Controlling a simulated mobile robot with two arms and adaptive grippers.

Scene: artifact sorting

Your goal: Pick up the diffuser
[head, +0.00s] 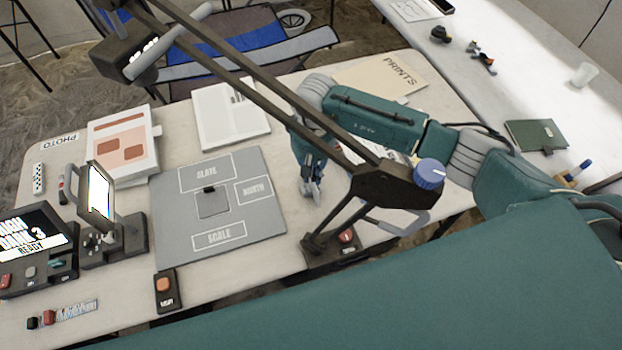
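I cannot tell for certain which thing is the diffuser. A small translucent, pale cup-like piece (583,75) stands on the right-hand table, well away from my grippers. My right gripper (312,188) points down over the left-hand table, just right of the grey marked board (220,205). Its fingers look close together, but the lamp arm and the view angle keep me from telling whether they are shut or hold anything. My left gripper is not in view.
A black lamp (395,188) with a blue knob (429,173) crosses in front of my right arm. A green notebook (536,135) lies on the right-hand table.

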